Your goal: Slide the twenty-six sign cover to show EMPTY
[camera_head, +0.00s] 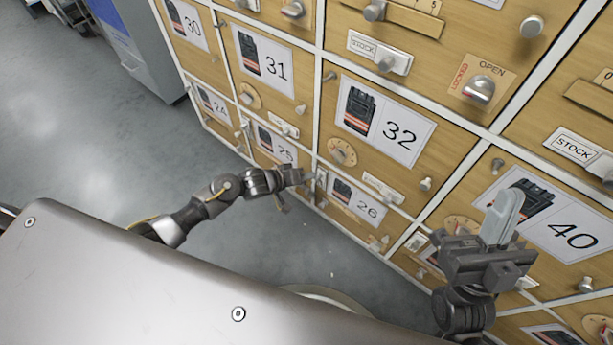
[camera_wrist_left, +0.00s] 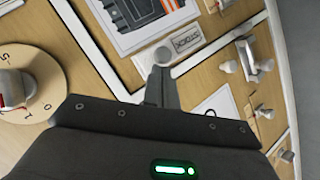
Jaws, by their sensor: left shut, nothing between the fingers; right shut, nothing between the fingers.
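The twenty-six door (camera_head: 336,209) is in the low middle of the head view, with its number card (camera_head: 357,201). My right gripper (camera_head: 508,203) is shut and empty, pointing up in front of door 40.
Door 32 (camera_head: 395,115) is above, with a dial (camera_head: 343,152) and its own sign (camera_head: 383,188). That dial door also shows in the left wrist view (camera_wrist_left: 30,85). Knobs stick out around the signs. Grey floor (camera_head: 90,130) lies open to the left.

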